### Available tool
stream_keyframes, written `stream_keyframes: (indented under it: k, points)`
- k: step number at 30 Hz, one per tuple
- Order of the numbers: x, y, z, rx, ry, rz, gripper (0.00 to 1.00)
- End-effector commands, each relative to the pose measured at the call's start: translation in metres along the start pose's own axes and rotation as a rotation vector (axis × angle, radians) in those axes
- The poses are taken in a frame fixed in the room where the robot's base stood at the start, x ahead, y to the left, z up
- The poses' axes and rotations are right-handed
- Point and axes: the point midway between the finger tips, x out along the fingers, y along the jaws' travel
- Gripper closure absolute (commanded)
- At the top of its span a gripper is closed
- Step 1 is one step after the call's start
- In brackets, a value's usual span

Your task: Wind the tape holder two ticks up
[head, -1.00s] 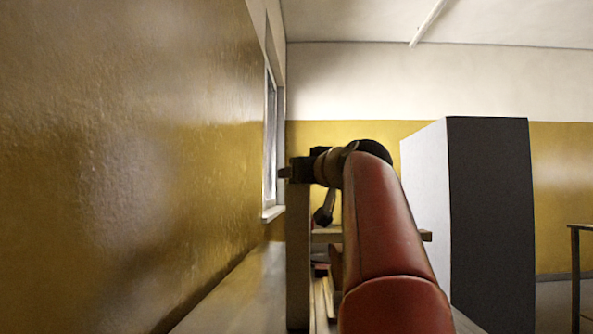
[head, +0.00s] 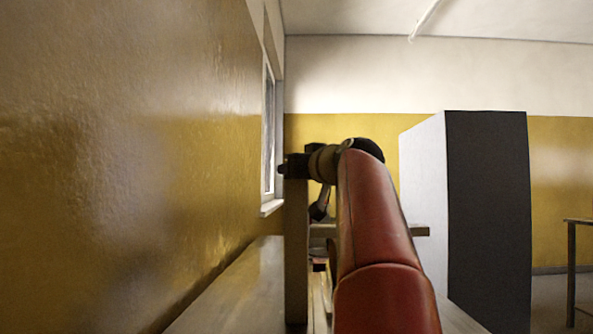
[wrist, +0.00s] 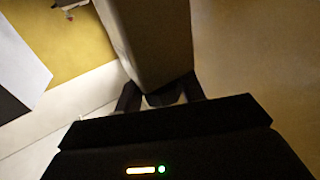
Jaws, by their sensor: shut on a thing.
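A tall grey-beige post (head: 296,250) stands on the bench by the left wall. I take it to belong to the tape holder; my arm hides much of what lies behind it. My gripper (head: 293,166) is at the top of this post in the head view. In the wrist view, my gripper (wrist: 161,94) has its two dark fingers apart, one on each side of a dark rounded part (wrist: 164,97), and is shut on it. This part sits at the near end of the post (wrist: 150,42). Any tick marks are not visible.
A bench (head: 235,290) runs along the yellow wall (head: 120,170) on the left. A wooden bar (head: 412,231) crosses behind my red arm. A tall dark-and-white cabinet (head: 488,210) stands to the right. A table (head: 578,225) shows at the far right edge.

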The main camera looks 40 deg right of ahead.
Motion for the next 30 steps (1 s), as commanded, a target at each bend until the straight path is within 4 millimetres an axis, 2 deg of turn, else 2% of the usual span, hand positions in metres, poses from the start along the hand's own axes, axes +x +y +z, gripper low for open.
stream_keyframes:
  k: [12,24,25,29,30]
  points:
    - [0.001,0.0017,-0.0017,0.0,-0.001,-0.345,0.83]
    - [-0.0004,-0.0004,-0.0001,-0.002,0.002,-0.385,0.83]
    - [-0.0004,-0.0004,-0.0001,-0.002,0.002,-0.385,0.57]
    - [-0.0004,-0.0004,-0.0002,-0.002,0.002,-0.384,0.4]
    - [-0.0004,-0.0004,-0.0002,-0.002,0.002,-0.384,0.4]
